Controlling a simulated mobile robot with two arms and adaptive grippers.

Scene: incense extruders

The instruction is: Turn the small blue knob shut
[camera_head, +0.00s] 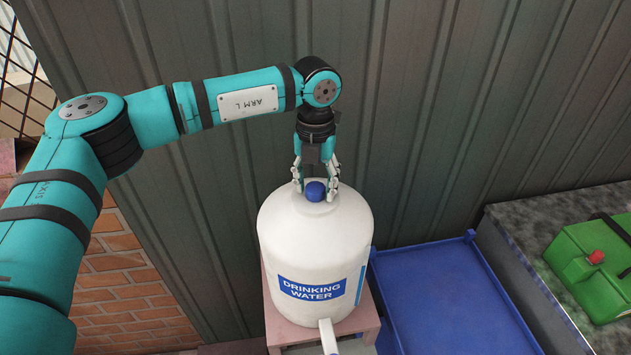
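The small blue knob (316,191) sits on top of a white rounded water container (275,235) with a blue "DRINKING WATER" label. My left gripper (315,186) points down at the container top, with one finger to the left of the knob and one to the right. The fingers look spread, with a small gap between each and the knob. Whether they stand level with the knob or a little behind it is hard to tell. My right gripper is not in view.
The container stands on a pinkish stand (362,327), with a pale spout (328,337) at its front. A blue tray (445,290) lies to the right. Beyond it, a green canister with a red cap (597,257) lies on a dark counter (530,222). A corrugated wall (430,120) stands close behind.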

